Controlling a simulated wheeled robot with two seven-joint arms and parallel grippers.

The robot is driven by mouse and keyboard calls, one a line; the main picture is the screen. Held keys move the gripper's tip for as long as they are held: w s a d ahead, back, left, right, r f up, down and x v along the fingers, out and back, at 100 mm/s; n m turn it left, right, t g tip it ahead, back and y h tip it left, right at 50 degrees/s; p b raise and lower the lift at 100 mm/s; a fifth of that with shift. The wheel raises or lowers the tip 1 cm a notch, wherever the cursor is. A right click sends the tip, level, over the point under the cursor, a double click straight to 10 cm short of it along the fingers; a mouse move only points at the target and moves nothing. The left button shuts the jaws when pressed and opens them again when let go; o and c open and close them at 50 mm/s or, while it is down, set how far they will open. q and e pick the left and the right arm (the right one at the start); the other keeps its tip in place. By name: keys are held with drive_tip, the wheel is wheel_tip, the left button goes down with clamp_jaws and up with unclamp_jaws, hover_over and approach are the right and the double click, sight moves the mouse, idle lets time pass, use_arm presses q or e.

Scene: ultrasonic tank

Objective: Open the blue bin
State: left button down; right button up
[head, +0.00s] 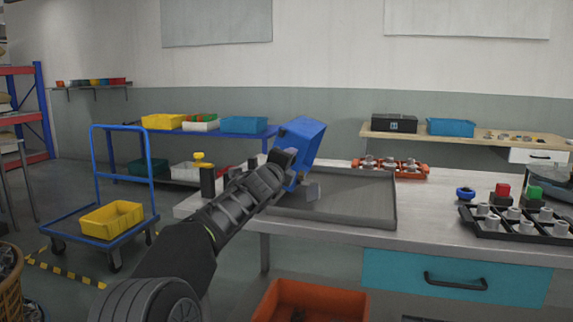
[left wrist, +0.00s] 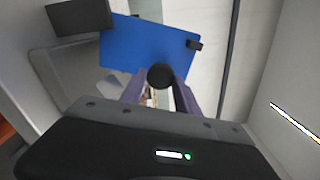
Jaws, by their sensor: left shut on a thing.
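A blue bin part (head: 308,135), a box or its lid, is tilted at the left end of the workbench, above the grey tray. In the left wrist view its flat blue face (left wrist: 145,45) has a black tab at one corner and a round black knob (left wrist: 160,75) in front of it. My left gripper (head: 287,163) reaches it from the lower left. Its fingers (left wrist: 161,96) are shut around the knob. The arm and gripper hide part of the blue piece in the head view. My right gripper is not in view.
The shallow grey tray (head: 345,215) lies on the workbench. An orange rack (head: 390,167) is behind the tray, and a dark rack (head: 515,229) is at right. An orange bin (head: 310,302) stands below the bench.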

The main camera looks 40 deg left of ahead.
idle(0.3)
use_arm(q)
drive_tip(key=c, duration=0.9)
unclamp_jaws()
drive_tip(key=b+v, duration=0.4)
drive_tip(key=v, duration=0.3)
drive_tip(key=shift+s+d+b, duration=0.15)
drive_tip(key=shift+s+b, duration=0.25)
